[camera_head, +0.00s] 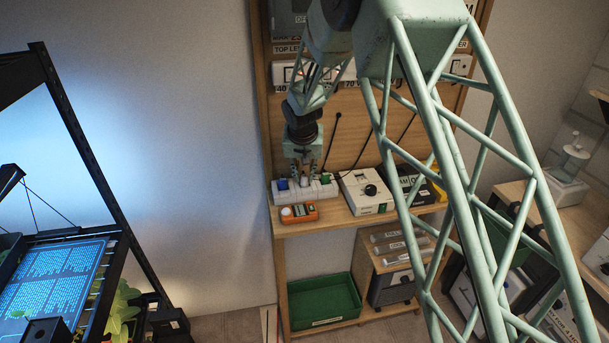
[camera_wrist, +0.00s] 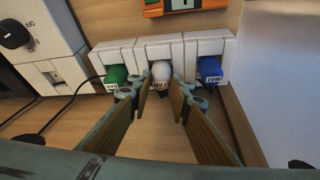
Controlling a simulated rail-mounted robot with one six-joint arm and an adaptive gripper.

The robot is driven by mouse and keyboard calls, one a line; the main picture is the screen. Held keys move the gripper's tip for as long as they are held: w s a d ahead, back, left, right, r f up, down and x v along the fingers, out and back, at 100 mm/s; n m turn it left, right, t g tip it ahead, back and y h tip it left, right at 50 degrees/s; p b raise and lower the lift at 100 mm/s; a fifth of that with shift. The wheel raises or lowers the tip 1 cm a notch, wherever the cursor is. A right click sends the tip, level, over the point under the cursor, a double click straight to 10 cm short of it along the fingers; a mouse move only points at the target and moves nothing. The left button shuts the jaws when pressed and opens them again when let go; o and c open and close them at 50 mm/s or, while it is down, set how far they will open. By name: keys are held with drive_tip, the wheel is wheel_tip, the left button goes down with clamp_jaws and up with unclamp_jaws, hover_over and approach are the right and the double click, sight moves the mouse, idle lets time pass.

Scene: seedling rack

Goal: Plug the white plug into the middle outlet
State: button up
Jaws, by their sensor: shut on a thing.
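The white plug (camera_wrist: 161,71), with a small label, is at the middle outlet of the white power strip (camera_wrist: 160,48). My gripper (camera_wrist: 165,88) is shut on it, one finger on each side. I cannot tell how deep the plug sits. In the wrist view a green plug (camera_wrist: 116,76) is in the outlet to the left and a blue plug (camera_wrist: 210,69) in the one to the right. In the head view my gripper (camera_head: 305,172) points down at the strip (camera_head: 311,192), between the blue plug (camera_head: 282,184) and the green plug (camera_head: 325,178).
An orange meter (camera_head: 299,212) lies in front of the strip on the wooden shelf (camera_head: 350,219). A white box with a black knob (camera_head: 366,191) stands right of the strip. A green crate (camera_head: 325,302) is below. Dark cables run behind the strip.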

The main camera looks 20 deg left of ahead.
drive_tip(key=o, duration=1)
drive_tip(key=shift+v, duration=6)
